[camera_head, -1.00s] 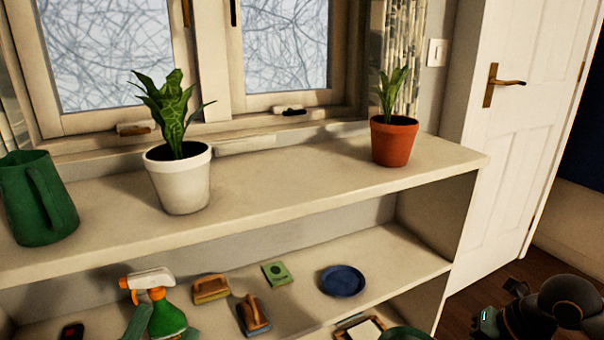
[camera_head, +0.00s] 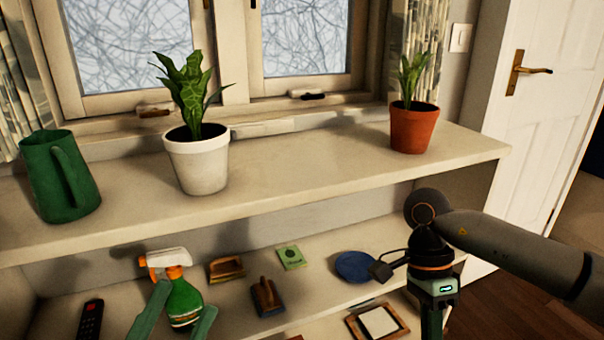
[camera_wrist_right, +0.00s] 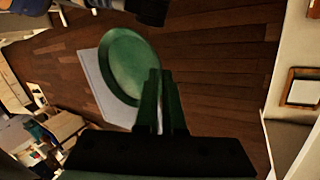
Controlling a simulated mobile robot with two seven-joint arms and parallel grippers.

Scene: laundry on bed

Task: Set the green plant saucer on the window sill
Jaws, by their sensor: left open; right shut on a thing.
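The green plant saucer (camera_wrist_right: 128,62) is a round, shallow dish in the right wrist view. My right gripper (camera_wrist_right: 157,85) is shut on its edge and holds it above the dark wood floor. The saucer does not show in the head view, where my right arm reaches in front of the shelves. The window sill (camera_head: 310,168) is the broad pale ledge below the window, with bare room between its two potted plants. My left gripper (camera_head: 177,318) is open and low, with its fingers in front of a green spray bottle (camera_head: 184,300).
On the sill stand a green jug (camera_head: 62,178), a plant in a white pot (camera_head: 197,165) and one in a terracotta pot (camera_head: 413,128). The lower shelf holds brushes (camera_head: 266,297), a green packet (camera_head: 291,257), a blue dish (camera_head: 355,266) and a dark remote-like object (camera_head: 90,318).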

